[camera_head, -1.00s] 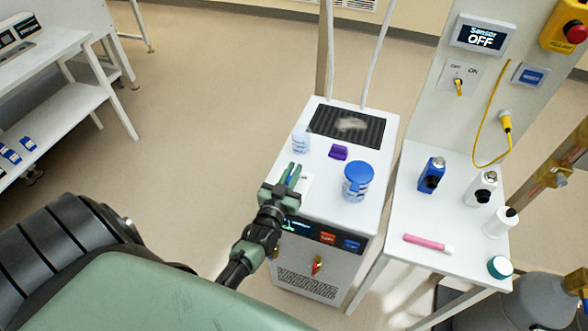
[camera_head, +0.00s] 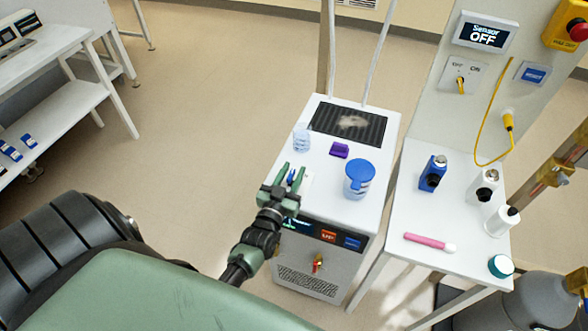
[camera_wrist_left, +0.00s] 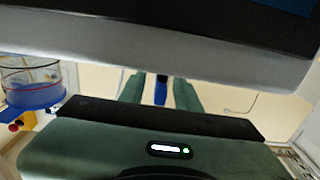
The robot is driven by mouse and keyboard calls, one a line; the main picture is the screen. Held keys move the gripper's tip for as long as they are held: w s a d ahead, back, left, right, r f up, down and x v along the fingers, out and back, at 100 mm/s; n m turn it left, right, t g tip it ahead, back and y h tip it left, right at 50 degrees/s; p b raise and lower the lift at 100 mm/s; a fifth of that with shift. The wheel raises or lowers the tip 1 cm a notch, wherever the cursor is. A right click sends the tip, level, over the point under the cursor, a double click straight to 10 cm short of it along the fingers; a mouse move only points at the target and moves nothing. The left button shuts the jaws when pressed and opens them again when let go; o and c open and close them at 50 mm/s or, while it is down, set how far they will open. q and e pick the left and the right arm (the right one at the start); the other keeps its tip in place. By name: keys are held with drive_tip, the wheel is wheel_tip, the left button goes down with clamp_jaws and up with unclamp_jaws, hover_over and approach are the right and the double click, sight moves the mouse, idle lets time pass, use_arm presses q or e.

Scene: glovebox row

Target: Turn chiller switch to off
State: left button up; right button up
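The chiller (camera_head: 300,255) is the white box in the middle of the head view, with a dark front panel. A small blue lever, seemingly its switch (camera_head: 291,177), stands at the left of its top beside a pale plate (camera_head: 308,181). My left gripper (camera_head: 290,174) is open with one finger on each side of the lever. The left wrist view shows the blue lever (camera_wrist_left: 160,90) between the fingers, with gaps on both sides. The label and switch position cannot be read. My right gripper is in neither view.
On the chiller top stand a blue-lidded jar (camera_head: 358,180), a purple block (camera_head: 339,150), a clear container (camera_head: 301,139) and a dark grille (camera_head: 348,122). A white side table (camera_head: 408,215) with several bottles stands to the right. Floor left of the chiller is clear.

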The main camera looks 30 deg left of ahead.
sight(288, 182)
use_arm(q)
drive_tip(key=b+v, duration=0.1)
drive_tip(key=v, duration=0.5)
drive_tip(key=shift+s+d, duration=0.15)
drive_tip(key=shift+s, duration=0.05)
